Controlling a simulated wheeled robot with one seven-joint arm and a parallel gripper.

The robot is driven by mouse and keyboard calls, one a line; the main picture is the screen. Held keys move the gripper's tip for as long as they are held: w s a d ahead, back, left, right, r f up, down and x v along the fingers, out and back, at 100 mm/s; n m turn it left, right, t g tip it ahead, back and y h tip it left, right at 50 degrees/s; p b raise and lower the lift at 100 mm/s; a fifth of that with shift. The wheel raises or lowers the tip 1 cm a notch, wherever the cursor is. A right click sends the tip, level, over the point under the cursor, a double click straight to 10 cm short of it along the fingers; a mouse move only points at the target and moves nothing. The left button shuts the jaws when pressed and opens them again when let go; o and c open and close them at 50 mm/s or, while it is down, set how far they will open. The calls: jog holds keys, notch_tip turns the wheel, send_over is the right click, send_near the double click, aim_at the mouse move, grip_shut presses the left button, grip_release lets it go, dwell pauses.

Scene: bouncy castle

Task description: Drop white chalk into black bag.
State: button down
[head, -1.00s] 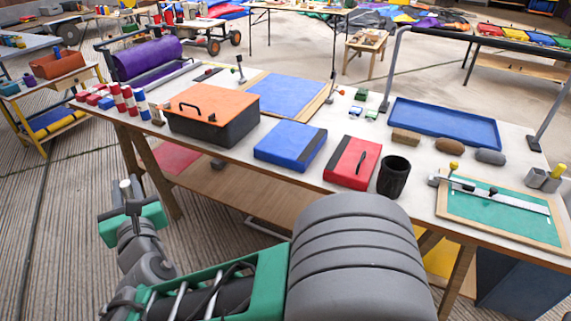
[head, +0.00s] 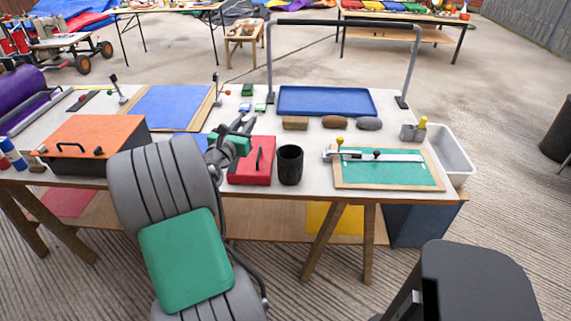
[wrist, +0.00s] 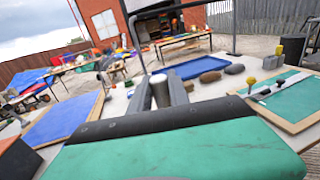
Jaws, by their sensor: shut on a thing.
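My gripper (wrist: 160,84) is shut on a pale cylinder, the white chalk (wrist: 160,93), upright between the two fingers in the wrist view. In the head view my gripper (head: 243,122) is over the table's middle, behind the red case. The chalk cannot be made out there. A black, open-topped round container (head: 290,166), the only bag-like black thing on the table, stands right of the red case, to the right of and nearer than my gripper. Its inside is dark.
The red case (head: 252,162) stands beside the black container. A blue tray (head: 325,101), brown and grey lumps (head: 334,122) and a green board (head: 390,174) are on the table. A metal frame (head: 343,22) rises behind. An orange-lidded box (head: 95,135) is at left.

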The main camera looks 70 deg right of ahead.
jog(key=s+d+f+m+g, duration=0.15)
jog(key=s+d+g, duration=0.35)
jog(key=s, duration=0.7)
jog(key=shift+m+t+y, duration=0.3)
jog(key=shift+m+t, duration=0.25)
jog(key=shift+t, duration=0.05)
jog(key=f+b, duration=0.5)
jog(key=shift+s+d+f+b, duration=0.3)
jog(key=shift+s+b, duration=0.05)
jog(key=c, duration=1.2)
grip_release()
jog(key=shift+o, duration=0.2)
send_over(290, 166)
jog(key=w+a, duration=0.2)
jog(key=w, duration=0.1)
